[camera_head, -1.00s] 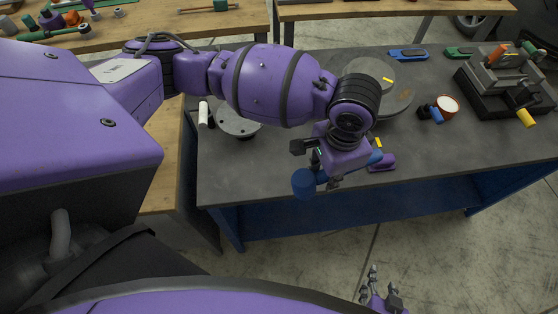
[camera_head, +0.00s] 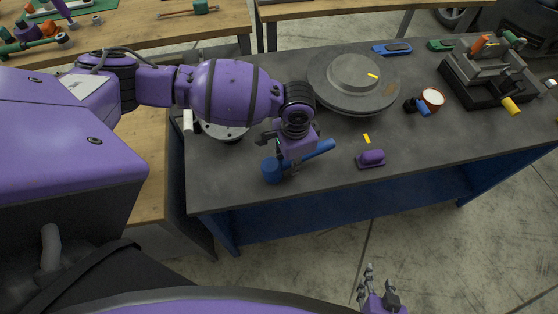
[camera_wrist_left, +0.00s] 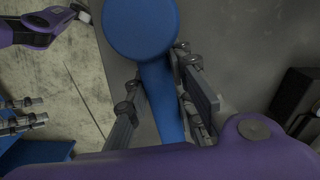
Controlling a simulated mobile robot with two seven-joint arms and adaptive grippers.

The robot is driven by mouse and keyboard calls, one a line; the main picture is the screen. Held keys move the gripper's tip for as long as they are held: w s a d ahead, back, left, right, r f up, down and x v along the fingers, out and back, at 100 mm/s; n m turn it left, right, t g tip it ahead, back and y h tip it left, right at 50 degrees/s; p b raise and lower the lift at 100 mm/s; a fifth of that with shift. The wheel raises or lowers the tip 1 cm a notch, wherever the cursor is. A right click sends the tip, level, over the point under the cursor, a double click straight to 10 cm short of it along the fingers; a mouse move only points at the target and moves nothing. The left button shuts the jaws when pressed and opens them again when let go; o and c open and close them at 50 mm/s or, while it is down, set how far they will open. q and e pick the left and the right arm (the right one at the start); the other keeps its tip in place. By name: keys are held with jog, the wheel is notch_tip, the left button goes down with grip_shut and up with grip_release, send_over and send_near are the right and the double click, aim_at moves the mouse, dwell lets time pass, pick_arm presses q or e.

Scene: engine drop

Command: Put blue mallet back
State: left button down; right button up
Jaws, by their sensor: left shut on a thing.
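The blue mallet (camera_head: 318,150) is in my left gripper (camera_head: 290,166), above the front left part of the dark grey table. Its head (camera_head: 272,170) points to the left in the head view and its handle reaches right, past the gripper. In the left wrist view the round mallet head (camera_wrist_left: 140,28) shows at the top. The fingers of the left gripper (camera_wrist_left: 160,100) are shut on the handle. My right gripper (camera_head: 379,287) is at the bottom of the head view, over the floor and away from the table; its fingertips look apart, with nothing between them.
A round grey turntable (camera_head: 353,82) stands at the table's middle. A purple block (camera_head: 370,158) lies near the front edge. A white and brown cup (camera_head: 432,99) and a black vise-like fixture (camera_head: 497,75) are to the right. A wooden bench (camera_head: 120,45) is at the back left.

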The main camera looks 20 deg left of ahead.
pick_arm(q)
jog(key=c, duration=1.5)
grip_release()
jog(key=shift+w, duration=0.1)
jog(key=shift+f+b, duration=0.45)
jog(key=shift+b, duration=0.1)
jog(key=r, duration=0.5)
jog(key=s+r, duration=0.1)
jog(key=r, duration=0.1)
jog(key=shift+a+r+p, duration=0.2)
jog(key=shift+r+p, duration=0.05)
jog(key=shift+p, duration=0.15)
jog(key=shift+r, duration=0.4)
pick_arm(e)
jog(key=shift+f, duration=0.1)
